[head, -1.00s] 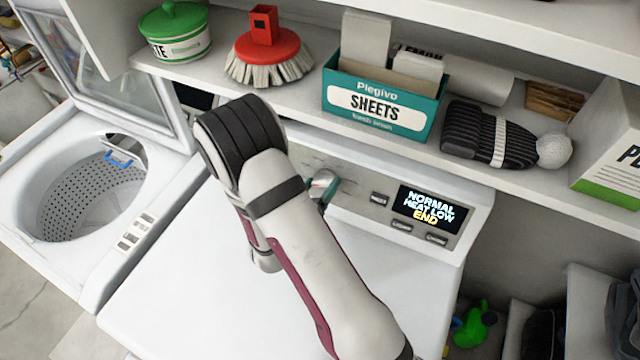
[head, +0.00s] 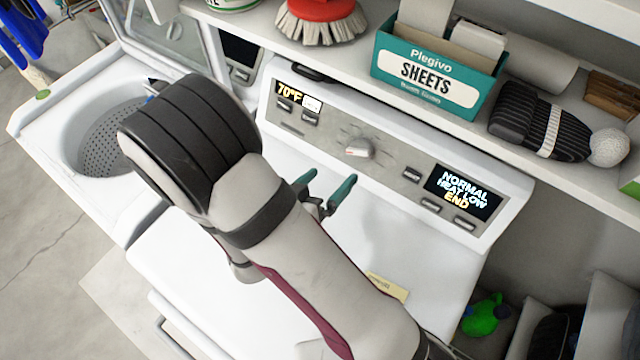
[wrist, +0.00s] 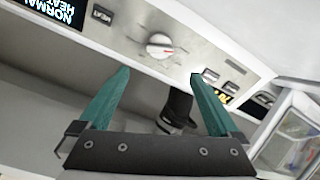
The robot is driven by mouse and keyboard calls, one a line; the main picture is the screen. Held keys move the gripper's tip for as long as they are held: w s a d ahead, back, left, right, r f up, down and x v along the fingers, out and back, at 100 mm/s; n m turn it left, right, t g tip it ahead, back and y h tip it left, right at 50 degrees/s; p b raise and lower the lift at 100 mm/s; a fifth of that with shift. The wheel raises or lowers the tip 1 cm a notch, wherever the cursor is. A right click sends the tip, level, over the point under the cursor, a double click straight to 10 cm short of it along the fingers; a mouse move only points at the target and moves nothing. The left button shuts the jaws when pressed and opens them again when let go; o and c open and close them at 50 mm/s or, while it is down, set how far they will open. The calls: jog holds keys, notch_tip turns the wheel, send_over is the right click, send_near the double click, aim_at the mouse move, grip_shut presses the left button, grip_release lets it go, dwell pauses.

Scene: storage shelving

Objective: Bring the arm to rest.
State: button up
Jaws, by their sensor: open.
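My gripper (head: 328,193) is open and empty, with teal fingers held above the white dryer top, just in front of the control panel (head: 292,127). My arm crosses the head view from the bottom right and hides part of the dryer top. In the wrist view the two fingers of my gripper (wrist: 160,100) are spread apart, with the panel beyond them. The round dial (head: 357,148) on the panel stands clear of the fingers; it also shows in the wrist view (wrist: 160,46). The display (head: 463,192) reads NORMAL, HEAT LOW, END.
An open washer (head: 50,125) stands at the left. The dryer top (head: 375,240) right of my arm is mostly clear, with a small yellow label.

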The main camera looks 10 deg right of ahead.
jog(key=v, duration=0.3)
jog(key=shift+s+a+r, duration=0.1)
jog(key=shift+s+a, duration=0.15)
jog(key=shift+s, duration=0.05)
jog(key=w+a+m+g+y, duration=0.2)
jog(key=w+a+y, duration=0.25)
jog(key=y, duration=0.25)
jog(key=s+a+r+g+y, duration=0.2)
jog(key=s+a+r+y, duration=0.2)
jog(key=a+r+y, duration=0.15)
jog(key=s+d+r+g, duration=0.2)
jog(key=s+d, duration=0.3)
jog(key=s, duration=0.4)
jog(key=s+d+r+g+h, duration=0.1)
jog(key=s+d+g, duration=0.3)
jog(key=s, duration=0.5)
jog(key=shift+d+r, duration=0.55)
jog(key=shift+d, duration=0.3)
